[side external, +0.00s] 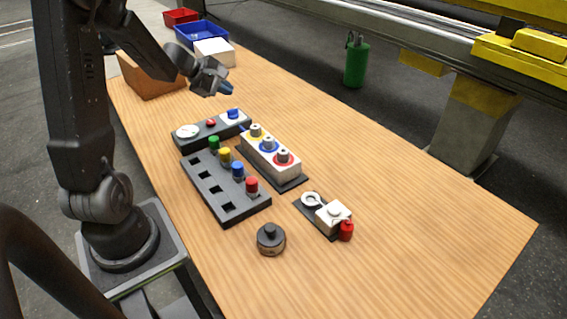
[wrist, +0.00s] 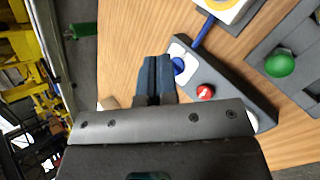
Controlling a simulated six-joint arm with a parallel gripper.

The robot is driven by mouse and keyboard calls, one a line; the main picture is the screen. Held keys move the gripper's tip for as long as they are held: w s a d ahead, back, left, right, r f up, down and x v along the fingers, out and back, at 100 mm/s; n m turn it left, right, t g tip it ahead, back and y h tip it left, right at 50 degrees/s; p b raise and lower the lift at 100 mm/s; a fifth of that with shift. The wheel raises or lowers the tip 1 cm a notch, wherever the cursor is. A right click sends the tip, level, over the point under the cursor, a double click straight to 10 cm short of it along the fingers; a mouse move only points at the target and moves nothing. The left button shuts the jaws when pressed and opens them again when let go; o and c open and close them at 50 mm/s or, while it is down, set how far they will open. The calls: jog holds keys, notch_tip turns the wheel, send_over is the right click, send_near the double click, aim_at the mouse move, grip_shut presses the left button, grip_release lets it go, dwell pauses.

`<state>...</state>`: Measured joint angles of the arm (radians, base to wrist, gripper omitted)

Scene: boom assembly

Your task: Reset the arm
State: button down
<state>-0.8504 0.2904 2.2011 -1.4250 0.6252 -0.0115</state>
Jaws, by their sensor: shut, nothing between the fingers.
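My gripper (side external: 226,89) is raised in the air above the far part of the wooden table, in the side external view. In the wrist view, its two blue fingers (wrist: 156,62) are together with nothing between them. Behind them in the wrist view is a dark control panel (wrist: 237,98) with a blue button (wrist: 179,65) and a red button (wrist: 205,92). In the side external view, the panel (side external: 198,133) lies on the table nearer the camera than my gripper, apart from it.
A black rack (side external: 226,203) with several coloured pegs, a white block (side external: 270,154) with ringed posts, a small fixture (side external: 333,217) and a round knobbed piece (side external: 270,240) occupy the table (side external: 430,230). Bins (side external: 202,32) stand at the far end. The table's right side is clear.

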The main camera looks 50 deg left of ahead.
jog(key=s+d+r+m+g+h, duration=0.1)
jog(key=d+r+m, duration=0.25)
jog(key=d, duration=0.45)
jog(key=s+d+r+m+g+h, duration=0.1)
jog(key=d+r+m, duration=0.2)
jog(key=d+m, duration=0.3)
jog(key=s+d+r+m+g+h, duration=0.1)
jog(key=d+r+m, duration=0.2)
jog(key=d, duration=0.6)
jog(key=s+d+m+y, duration=0.3)
jog(key=s+d+m, duration=0.5)
jog(key=s+m, duration=0.3)
jog(key=shift+s+d+r+g+y, duration=0.2)
jog(key=shift+s+r+g+y, duration=0.15)
jog(key=shift+s, duration=1.2)
